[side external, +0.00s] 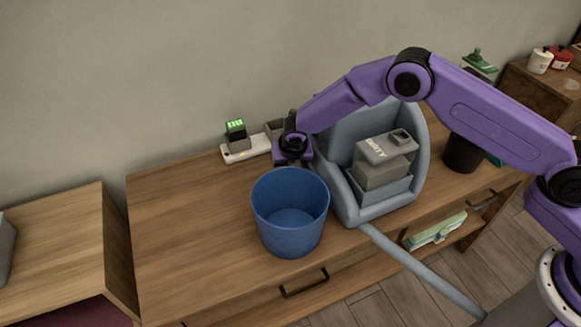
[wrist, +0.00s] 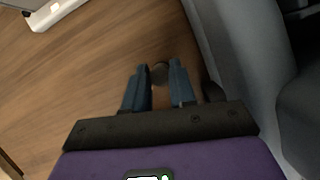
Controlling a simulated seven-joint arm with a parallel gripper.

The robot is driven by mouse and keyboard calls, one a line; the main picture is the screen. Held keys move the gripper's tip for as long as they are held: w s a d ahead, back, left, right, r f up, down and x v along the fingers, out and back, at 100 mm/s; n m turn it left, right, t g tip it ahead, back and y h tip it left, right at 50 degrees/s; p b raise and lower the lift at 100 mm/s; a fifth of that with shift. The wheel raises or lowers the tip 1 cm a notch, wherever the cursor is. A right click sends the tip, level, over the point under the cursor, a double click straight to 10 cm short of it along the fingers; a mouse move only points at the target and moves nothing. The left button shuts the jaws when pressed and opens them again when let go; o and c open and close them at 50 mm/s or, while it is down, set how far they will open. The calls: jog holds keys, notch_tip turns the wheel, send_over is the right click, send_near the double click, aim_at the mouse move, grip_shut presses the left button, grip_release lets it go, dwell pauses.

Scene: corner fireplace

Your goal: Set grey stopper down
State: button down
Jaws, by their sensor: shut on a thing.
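My gripper (side external: 292,165) is low over the wooden cabinet top, just behind the blue bin, and its fingertips are hidden by the bin in the side external view. In the wrist view my gripper (wrist: 158,80) has its two fingers pointing down at the wood. A small dark grey, rounded thing, apparently the grey stopper (wrist: 160,72), shows between the fingertips, and they are shut on it. I cannot tell whether it touches the wood. The stopper is not visible in the side external view.
The blue bin (side external: 290,236) stands open and empty in front of my gripper. A grey-blue rounded housing (side external: 366,213) holding a grey box (side external: 384,165) stands close on the right. A white power strip (side external: 247,148) lies behind left. The cabinet top (side external: 185,220) is clear on the left.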

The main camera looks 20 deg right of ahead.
jog(key=shift+f, duration=0.7)
jog(key=shift+f, duration=0.1)
jog(key=c, duration=0.9)
grip_release()
jog(key=shift+r, duration=0.45)
jog(key=shift+v, duration=5.7)
jog(key=shift+s, duration=0.15)
